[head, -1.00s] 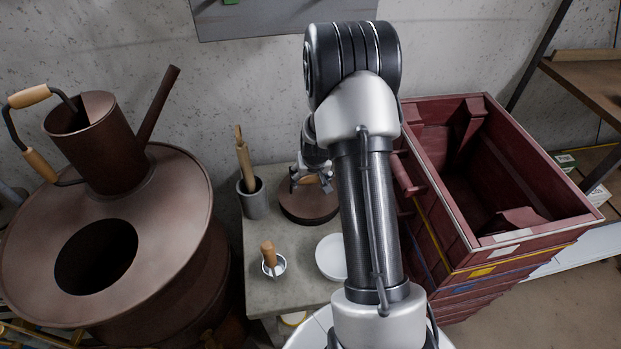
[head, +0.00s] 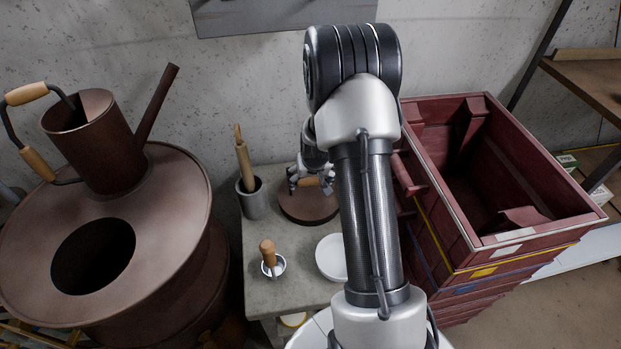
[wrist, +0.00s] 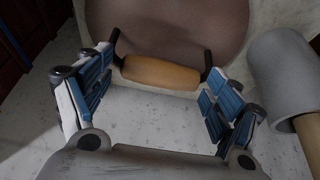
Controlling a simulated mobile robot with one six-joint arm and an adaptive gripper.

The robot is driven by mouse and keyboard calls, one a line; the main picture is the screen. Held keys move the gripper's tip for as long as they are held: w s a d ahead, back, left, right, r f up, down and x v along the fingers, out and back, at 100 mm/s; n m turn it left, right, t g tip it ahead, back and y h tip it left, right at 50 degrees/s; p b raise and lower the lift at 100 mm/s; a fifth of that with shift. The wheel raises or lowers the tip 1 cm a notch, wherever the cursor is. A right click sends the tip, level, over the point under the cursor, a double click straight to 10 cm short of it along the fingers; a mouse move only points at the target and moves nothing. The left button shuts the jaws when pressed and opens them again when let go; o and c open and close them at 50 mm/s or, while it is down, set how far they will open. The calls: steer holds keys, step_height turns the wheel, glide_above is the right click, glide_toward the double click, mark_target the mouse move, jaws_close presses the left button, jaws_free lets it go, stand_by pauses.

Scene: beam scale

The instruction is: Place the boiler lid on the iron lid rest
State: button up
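The boiler lid (head: 312,208) is a round brown disc with a wooden bar handle (wrist: 160,72). It lies on the grey table, handle up. The iron lid rest cannot be made out; whether it is under the lid I cannot tell. My gripper (head: 307,180) is over the lid by the handle. In the wrist view my gripper (wrist: 155,88) has its blue-padded fingers wide apart, with the handle ahead between their tips and no pad closed on it. The brown boiler (head: 165,210) at left has an open dark round hole in its top.
A grey pot (head: 254,203) with wooden tools stands left of the lid. A small cup (head: 279,265) with a wooden-handled tool and a white dish (head: 330,258) are in front. Red stacked crates (head: 450,220) stand close on the right. A watering can (head: 95,145) sits on the boiler.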

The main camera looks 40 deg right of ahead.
steer(key=shift+r, duration=0.1)
stand_by(0.3)
steer(key=shift+r+p, duration=0.3)
steer(key=shift+p, duration=0.15)
steer(key=p+v, duration=0.3)
steer(key=v, duration=1)
steer(key=s+a+r+n+y, duration=0.1)
steer(key=s+a+r, duration=0.2)
steer(key=a+r, duration=0.4)
steer(key=s+a+r+n, duration=0.2)
steer(key=s+a+r, duration=0.2)
steer(key=a+r, duration=0.3)
steer(key=s+a+r, duration=0.2)
steer(key=s+a, duration=0.1)
steer(key=s, duration=0.2)
steer(key=s+a+r+n, duration=0.1)
steer(key=s+a+r, duration=0.1)
steer(key=s, duration=0.4)
steer(key=s+a+r+n+y, duration=0.1)
steer(key=s+a+r, duration=0.1)
steer(key=s, duration=0.3)
steer(key=shift+s+a+r+t, duration=0.1)
steer(key=shift+a+t, duration=0.05)
steer(key=shift+a, duration=0.25)
steer(key=shift+s+a+r+t, duration=0.1)
steer(key=shift+a+r+t, duration=0.05)
steer(key=shift+a, duration=0.25)
